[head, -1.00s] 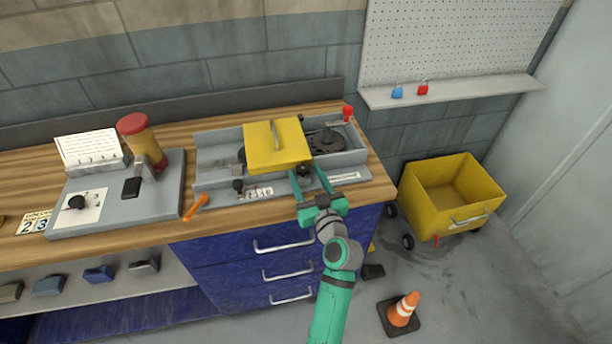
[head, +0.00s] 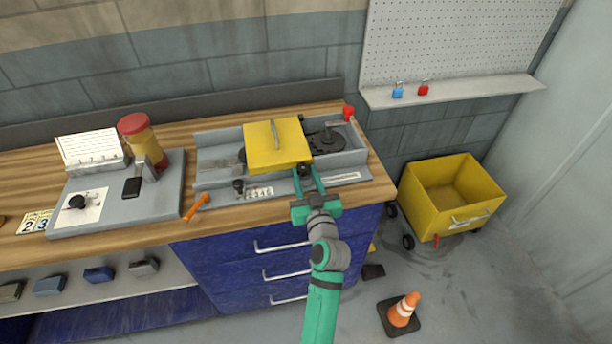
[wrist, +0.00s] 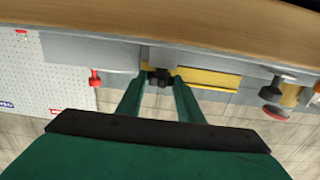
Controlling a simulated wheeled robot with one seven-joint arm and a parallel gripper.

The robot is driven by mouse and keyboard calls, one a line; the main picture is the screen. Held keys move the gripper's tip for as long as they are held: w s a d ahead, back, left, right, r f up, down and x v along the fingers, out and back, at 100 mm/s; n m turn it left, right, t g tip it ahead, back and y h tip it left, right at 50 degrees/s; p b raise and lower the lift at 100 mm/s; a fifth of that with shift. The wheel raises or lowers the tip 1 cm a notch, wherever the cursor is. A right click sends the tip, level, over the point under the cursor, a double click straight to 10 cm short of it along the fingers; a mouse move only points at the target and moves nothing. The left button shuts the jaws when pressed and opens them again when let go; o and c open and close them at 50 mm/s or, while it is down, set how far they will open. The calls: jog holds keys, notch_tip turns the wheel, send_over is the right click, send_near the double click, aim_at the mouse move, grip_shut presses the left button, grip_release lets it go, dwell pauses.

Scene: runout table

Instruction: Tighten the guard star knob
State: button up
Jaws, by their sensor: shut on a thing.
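The guard star knob is a small black lobed knob (head: 304,169) at the front right corner of the yellow guard (head: 262,155). The guard sits over the grey machine bed on the wooden bench. In the wrist view the star knob (wrist: 160,77) lies between my two green fingertips, with a finger against each side. My gripper (head: 308,178) is shut on the knob, reaching in from the bench's front. It partly hides the knob in the head view. The yellow guard also shows as a strip in the wrist view (wrist: 208,77).
A smaller black knob (head: 238,185) and an orange handle (head: 196,206) are left along the bed's front. A red knob (head: 348,112) stands at the back right. A control panel (head: 115,205) is at the left.

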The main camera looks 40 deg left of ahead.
jog(key=shift+s+a+f+m+t+h, duration=0.15)
jog(key=shift+f+m+t+h, duration=0.1)
jog(key=shift+m+t+h, duration=0.5)
jog(key=shift+s+a+f+m+t+h, duration=0.1)
jog(key=shift+a+f+m+t+h, duration=0.1)
jog(key=shift+m+t+h, duration=0.5)
jog(key=shift+m+h, duration=0.25)
jog(key=shift+h, duration=0.4)
jog(key=shift+r+t, duration=0.15)
jog(key=shift+t, duration=0.1)
jog(key=o, duration=0.8)
jog(key=shift+d, duration=0.1)
jog(key=shift+c, duration=0.2)
jog(key=o, duration=0.3)
jog(key=shift+s+r, duration=0.1)
jog(key=shift+r, duration=0.1)
jog(key=shift+s, duration=0.1)
jog(key=v, duration=1)
jog(key=shift+s, duration=0.25)
jog(key=shift+d, duration=0.1)
